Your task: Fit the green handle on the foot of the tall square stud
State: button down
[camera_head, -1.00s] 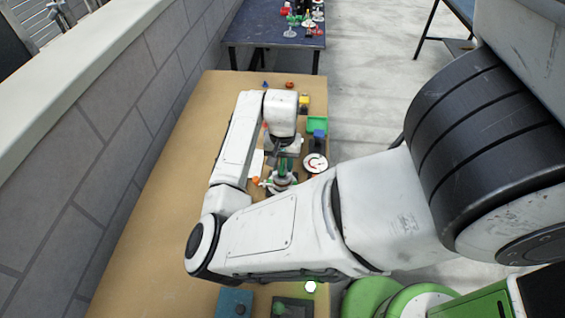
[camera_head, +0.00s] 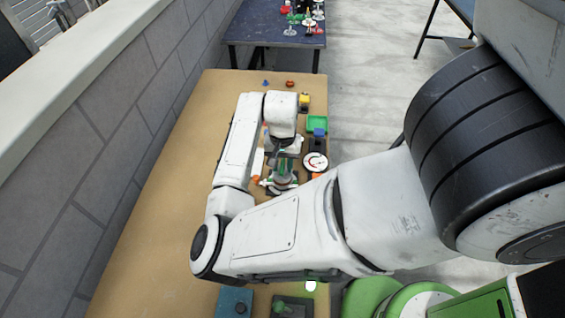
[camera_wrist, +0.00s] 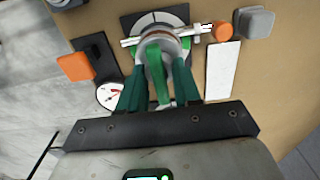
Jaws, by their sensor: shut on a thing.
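My gripper (camera_wrist: 158,72) shows in the wrist view with its two dark green fingers shut on the bright green handle (camera_wrist: 155,68). The handle lies between the fingers and points away from the palm. Its far end is over or against a round silver and brown fitting (camera_wrist: 160,38) with white rods to either side, on a dark base plate (camera_wrist: 135,20). I cannot tell whether handle and fitting touch. The tall square stud and its foot cannot be made out; the handle and fingers cover that area. In the head view my arm hides most of the grip.
A white dial (camera_head: 315,162) stands beside the fitting. An orange block (camera_wrist: 76,66), an orange knob (camera_wrist: 221,31), a grey block (camera_wrist: 255,22) and a white strip (camera_wrist: 222,70) lie near. The table's left side is bare.

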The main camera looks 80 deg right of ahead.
aim_at(283, 163)
jog(key=shift+f, duration=0.1)
jog(key=c, duration=0.7)
grip_release()
jog(key=shift+o, duration=0.3)
jog(key=shift+o, duration=1.3)
jog(key=shift+r+p, duration=2)
jog(key=shift+r, duration=1.7)
